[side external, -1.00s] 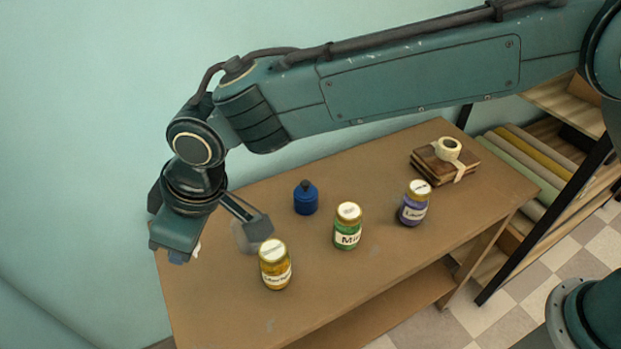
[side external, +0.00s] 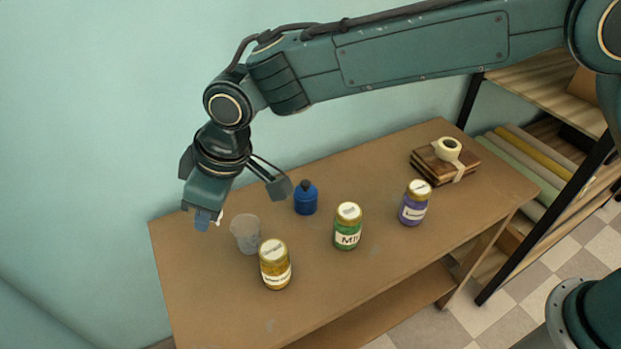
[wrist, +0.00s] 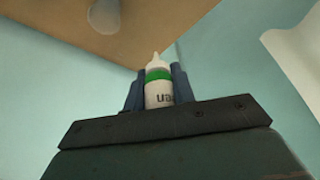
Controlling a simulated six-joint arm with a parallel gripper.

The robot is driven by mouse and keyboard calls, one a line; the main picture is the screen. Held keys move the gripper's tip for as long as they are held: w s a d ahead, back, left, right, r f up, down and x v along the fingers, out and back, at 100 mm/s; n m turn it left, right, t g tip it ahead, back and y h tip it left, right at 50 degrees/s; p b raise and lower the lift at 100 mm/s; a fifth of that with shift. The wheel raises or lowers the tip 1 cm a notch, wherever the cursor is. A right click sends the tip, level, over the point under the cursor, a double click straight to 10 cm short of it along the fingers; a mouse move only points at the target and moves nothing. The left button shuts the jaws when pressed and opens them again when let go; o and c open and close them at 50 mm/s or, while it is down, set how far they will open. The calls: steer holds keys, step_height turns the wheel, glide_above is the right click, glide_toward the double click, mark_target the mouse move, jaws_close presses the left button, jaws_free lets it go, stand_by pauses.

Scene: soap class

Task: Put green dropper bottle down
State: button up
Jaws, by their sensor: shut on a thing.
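The green dropper bottle (wrist: 158,89) shows in the wrist view as a white bottle with a green band, a pale pointed tip and dark lettering. My gripper (wrist: 155,92) is shut on it, one dark finger on each side. In the side external view my gripper (side external: 212,217) is above the far left part of the table, left of a clear cup. The bottle is mostly hidden there by the gripper; only a small white bit shows beside the fingers.
On the brown table (side external: 210,295) stand the clear cup (side external: 246,234), a yellow jar (side external: 275,265), a green jar (side external: 348,227), a purple jar (side external: 414,203) and a blue bottle (side external: 305,198). Wooden boards (side external: 446,162) with a tape roll lie at the far right. The front left is clear.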

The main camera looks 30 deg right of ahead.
steer(key=w+d, duration=0.4)
steer(key=d, duration=0.9)
steer(key=w+d, duration=0.4)
steer(key=d, duration=0.8)
steer(key=w+d, duration=0.4)
steer(key=d, duration=0.9)
steer(key=f, duration=1.5)
steer(key=shift+a+f, duration=0.15)
steer(key=shift+a, duration=0.15)
steer(key=shift+f, duration=2.15)
steer(key=shift+f, duration=0.15)
steer(key=o, duration=1)
steer(key=shift+c, duration=0.2)
